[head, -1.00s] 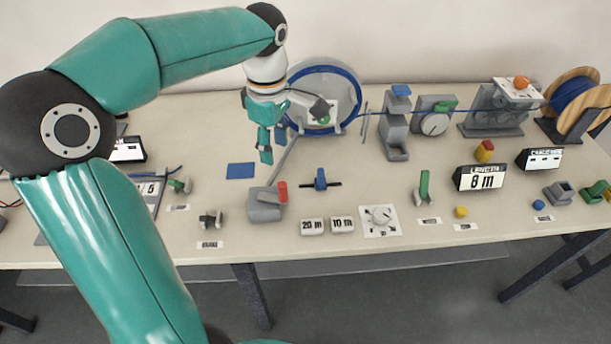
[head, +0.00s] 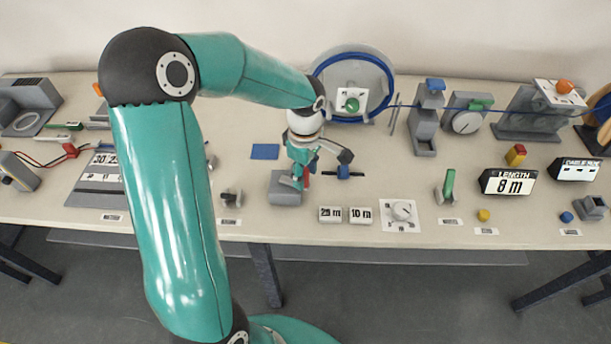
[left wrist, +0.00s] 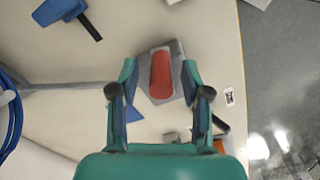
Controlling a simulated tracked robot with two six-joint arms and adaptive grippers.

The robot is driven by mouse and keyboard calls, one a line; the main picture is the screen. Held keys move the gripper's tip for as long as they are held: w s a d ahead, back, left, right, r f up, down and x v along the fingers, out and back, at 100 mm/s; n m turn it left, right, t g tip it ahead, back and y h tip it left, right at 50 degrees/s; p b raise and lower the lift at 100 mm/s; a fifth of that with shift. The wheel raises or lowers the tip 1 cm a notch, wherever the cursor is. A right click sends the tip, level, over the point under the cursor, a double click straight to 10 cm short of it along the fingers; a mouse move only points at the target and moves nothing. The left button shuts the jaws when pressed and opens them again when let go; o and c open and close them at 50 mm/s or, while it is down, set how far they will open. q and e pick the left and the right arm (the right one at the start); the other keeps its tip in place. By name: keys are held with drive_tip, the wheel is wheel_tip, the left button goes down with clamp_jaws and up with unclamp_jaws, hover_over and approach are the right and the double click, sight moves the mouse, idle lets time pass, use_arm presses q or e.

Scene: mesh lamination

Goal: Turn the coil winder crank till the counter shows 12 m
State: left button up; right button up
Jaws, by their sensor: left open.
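The length counter (head: 507,183) is a dark box whose display reads 8 m. The coil winder wheel (head: 384,98), with a blue wound ring, stands at the back. A grey block (head: 286,192) with a red handle stands in front of it. Contact cannot be told. My right gripper is not in view.
A blue tool with a dark bar (head: 344,173) lies just right of the gripper. White blocks marked 20 m (head: 331,214) and 10 m (head: 360,215) and a dial plate (head: 402,212) stand near the front edge. A blue cable runs right from the wheel.

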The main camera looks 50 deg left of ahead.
use_arm(q)
drive_tip(key=shift+f, duration=1)
clamp_jaws()
drive_tip(key=shift+s+d, duration=0.1)
drive_tip(key=shift+s, duration=0.05)
